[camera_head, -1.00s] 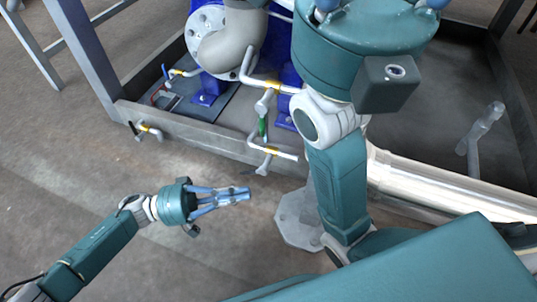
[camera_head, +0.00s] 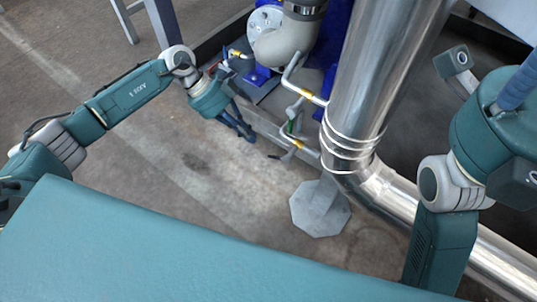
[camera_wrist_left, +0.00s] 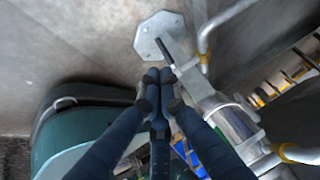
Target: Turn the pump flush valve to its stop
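The pump's small valve piping shows in the head view as a grey pipe with yellow bands and a green-marked fitting (camera_head: 290,127). A thin dark lever (camera_head: 274,157) sits by its lower end. In the left wrist view a dark lever (camera_wrist_left: 165,50) lies just beyond the fingertips, beside a yellow-banded pipe (camera_wrist_left: 203,58). No label tells which is the flush valve. My left gripper (camera_head: 247,136) is left of the piping, apart from it. In the wrist view its blue fingers (camera_wrist_left: 159,76) come together at the tips with nothing between them. My right gripper's fingers are cut off at the right.
The blue pump with its grey elbow (camera_head: 283,47) stands behind the piping in a grey frame. A large shiny pipe (camera_head: 375,85) rises right of the piping. Its octagonal foot (camera_head: 318,222) stands on the floor. The floor left of the foot is clear.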

